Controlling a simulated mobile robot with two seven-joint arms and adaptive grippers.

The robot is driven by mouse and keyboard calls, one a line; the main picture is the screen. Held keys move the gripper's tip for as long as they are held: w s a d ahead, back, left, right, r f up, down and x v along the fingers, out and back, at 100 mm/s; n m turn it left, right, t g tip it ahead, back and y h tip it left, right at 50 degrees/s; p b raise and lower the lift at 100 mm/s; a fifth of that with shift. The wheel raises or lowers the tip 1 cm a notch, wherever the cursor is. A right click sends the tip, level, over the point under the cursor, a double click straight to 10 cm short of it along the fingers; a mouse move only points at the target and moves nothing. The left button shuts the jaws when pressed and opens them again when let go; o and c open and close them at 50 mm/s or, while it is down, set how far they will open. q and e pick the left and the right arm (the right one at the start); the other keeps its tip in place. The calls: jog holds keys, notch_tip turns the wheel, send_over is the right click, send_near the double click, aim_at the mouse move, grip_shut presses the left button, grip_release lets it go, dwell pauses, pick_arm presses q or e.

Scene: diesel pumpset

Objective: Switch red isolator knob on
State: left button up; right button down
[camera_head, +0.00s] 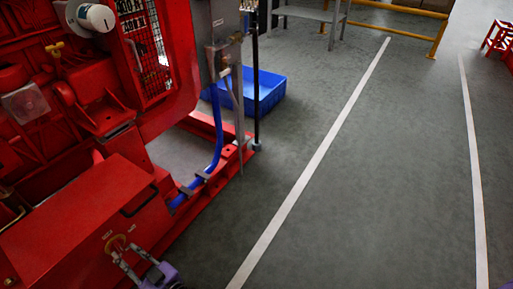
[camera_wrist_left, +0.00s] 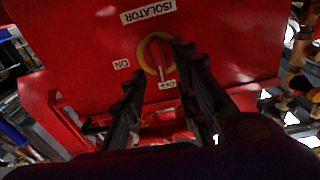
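The red isolator knob (camera_wrist_left: 156,57) sits in a yellow ring on the red panel in the left wrist view. Its handle runs down toward the lower label (camera_wrist_left: 168,84), which looks like OFF; the ON label (camera_wrist_left: 121,64) is to the left. An ISOLATOR label (camera_wrist_left: 148,11) is above, upside down. In the head view the knob's yellow ring (camera_head: 115,243) shows on the red box, partly hidden by my fingers. My left gripper (camera_wrist_left: 160,62) is open, its dark fingertips on either side of the knob's handle; contact cannot be told. It also shows in the head view (camera_head: 122,252).
The red pumpset (camera_head: 85,205) fills the left side. A blue hose (camera_head: 217,130) and a blue crate (camera_head: 262,88) are beyond it. Grey floor (camera_head: 400,170) with white lines is clear at the right. A yellow rail (camera_head: 400,33) stands at the back.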

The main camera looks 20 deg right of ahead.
aim_at(120, 248)
pick_arm(q)
jog(key=shift+x, duration=1.45)
grip_shut()
